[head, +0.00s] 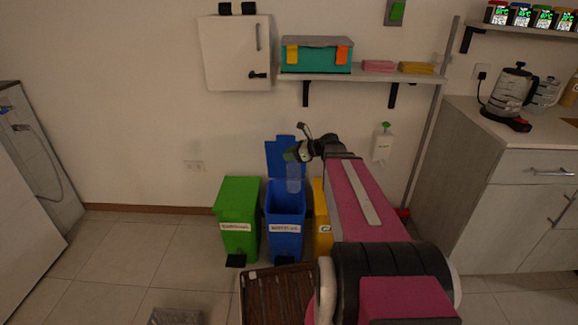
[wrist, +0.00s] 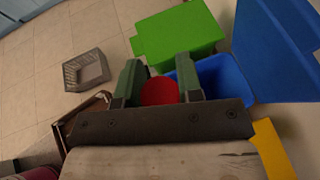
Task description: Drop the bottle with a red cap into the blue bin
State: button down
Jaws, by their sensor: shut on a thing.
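My gripper (wrist: 158,85) is shut on the bottle, with a finger on each side of its red cap (wrist: 159,92) in the wrist view. In the head view the bottle (head: 293,178) shows as a pale bluish, see-through body hanging below my gripper (head: 293,154). It is over the blue bin (head: 285,236), in front of the bin's raised blue lid (head: 282,156). The blue bin is open. In the wrist view the bin (wrist: 228,78) lies just beyond and to the right of the red cap. My gripper hides part of the bin's opening.
A closed green bin (head: 238,212) stands left of the blue bin, and a yellow bin (head: 321,222) stands right, partly behind my arm. A brown crate (head: 246,296) is on the floor in front. A grey basket (wrist: 86,71) lies on the floor. A shelf (head: 350,77) is above.

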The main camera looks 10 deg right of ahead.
jog(key=w+f+n+g, duration=0.1)
jog(key=w+f, duration=0.4)
jog(key=f, duration=0.5)
jog(key=w+f+n+g+y, duration=0.1)
jog(key=w+f, duration=0.5)
jog(key=f, duration=0.3)
jog(key=shift+w+f+n+g, duration=0.3)
jog(key=shift+f+g, duration=0.1)
jog(key=c, duration=0.7)
grip_release()
jog(key=shift+d, duration=0.1)
jog(key=v, duration=1)
jog(key=shift+s+d, duration=0.15)
jog(key=shift+d, duration=0.15)
jog(key=shift+r, duration=0.1)
